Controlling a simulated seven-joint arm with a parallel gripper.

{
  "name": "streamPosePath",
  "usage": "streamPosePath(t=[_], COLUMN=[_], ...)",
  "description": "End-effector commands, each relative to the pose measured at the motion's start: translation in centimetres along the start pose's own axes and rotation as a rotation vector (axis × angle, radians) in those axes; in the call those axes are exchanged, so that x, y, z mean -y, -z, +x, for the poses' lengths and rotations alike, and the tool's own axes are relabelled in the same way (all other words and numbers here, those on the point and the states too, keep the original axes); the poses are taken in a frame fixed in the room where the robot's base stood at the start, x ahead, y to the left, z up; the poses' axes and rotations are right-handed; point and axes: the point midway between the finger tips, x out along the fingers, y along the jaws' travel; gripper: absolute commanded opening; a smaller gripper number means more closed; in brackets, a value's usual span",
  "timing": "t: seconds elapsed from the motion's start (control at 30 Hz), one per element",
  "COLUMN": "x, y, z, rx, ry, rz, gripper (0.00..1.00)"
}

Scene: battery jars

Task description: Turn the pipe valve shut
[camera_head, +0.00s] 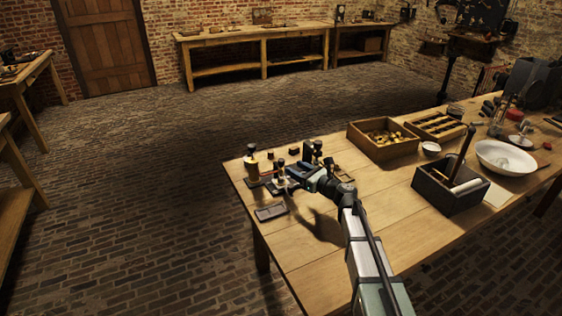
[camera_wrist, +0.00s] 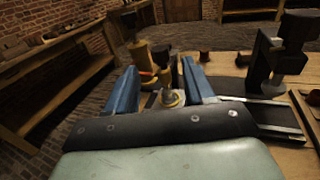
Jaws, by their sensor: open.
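My gripper (camera_head: 294,175) is over the near-left corner of the wooden table, its fingers pointing left. In the wrist view its two blue fingers (camera_wrist: 162,88) are spread apart. A small fitting with a brass, rounded base and greyish upper part (camera_wrist: 171,97) shows between them, with gaps on both sides; I cannot tell for sure that it is the pipe valve. Beyond it stands an upright brass cylinder with a dark top (camera_wrist: 142,56), also in the head view (camera_head: 252,170). No clear handle position shows.
A black stand (camera_wrist: 282,55) is close on the right in the wrist view. A small dark tray (camera_head: 271,212) lies near the table's left edge. A wooden box of brass parts (camera_head: 362,139) and a dark open box (camera_head: 438,199) stand farther right. Bare tabletop (camera_head: 400,212) lies between.

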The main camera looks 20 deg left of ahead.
Motion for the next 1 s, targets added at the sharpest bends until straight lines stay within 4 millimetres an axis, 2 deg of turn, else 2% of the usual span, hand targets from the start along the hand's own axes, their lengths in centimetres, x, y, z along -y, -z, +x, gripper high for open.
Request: streamPosePath(t=[0.03, 0.2, 0.43, 0.63, 0.97, 1.0], x=[0.2, 0.2, 0.1, 0.0, 0.0, 0.0], y=[0.0, 0.0, 0.0, 0.0, 0.0, 0.0], z=[1.2, 4.2, 7.1, 8.3, 8.4, 8.4], rx=[0.0, 0.0, 0.0, 0.0, 0.0, 0.0], ry=[-0.002, -0.002, -0.001, 0.0, 0.0, 0.0], rz=[0.0, 0.0, 0.0, 0.001, 0.001, 0.001], gripper=[0.53, 0.53, 0.53, 0.53, 0.53, 0.51])
